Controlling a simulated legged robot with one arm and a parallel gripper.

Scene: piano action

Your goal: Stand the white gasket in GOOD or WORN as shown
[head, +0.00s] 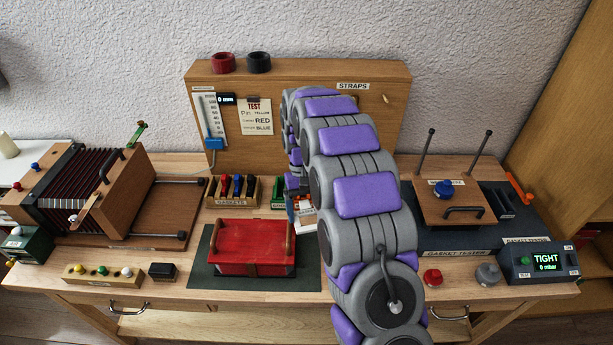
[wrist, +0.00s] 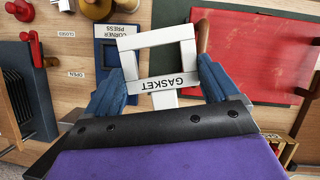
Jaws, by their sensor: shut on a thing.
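The white gasket (wrist: 190,60) is a square frame with a strip lettered GASKET, upside down in the wrist view. My gripper (wrist: 160,90) is shut on it, with a blue finger at each side of the strip. In the head view my gripper is mostly hidden by my arm. A white piece (head: 306,212) beside my arm there may be the gasket. A green holder (head: 278,194) stands right of the gaskets rack, partly hidden by my arm; its lettering is too small to read. I cannot make out GOOD or WORN. The tester display (head: 546,262) reads TIGHT, 0 mbar.
The gaskets rack (head: 234,191) holds several coloured pieces. A red cover (head: 252,248) lies on a dark mat in front of it. The blue corner press (wrist: 112,62) lies below my gripper. The gasket tester (head: 454,206) stands right, the bellows (head: 88,190) left. A wooden board rises behind.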

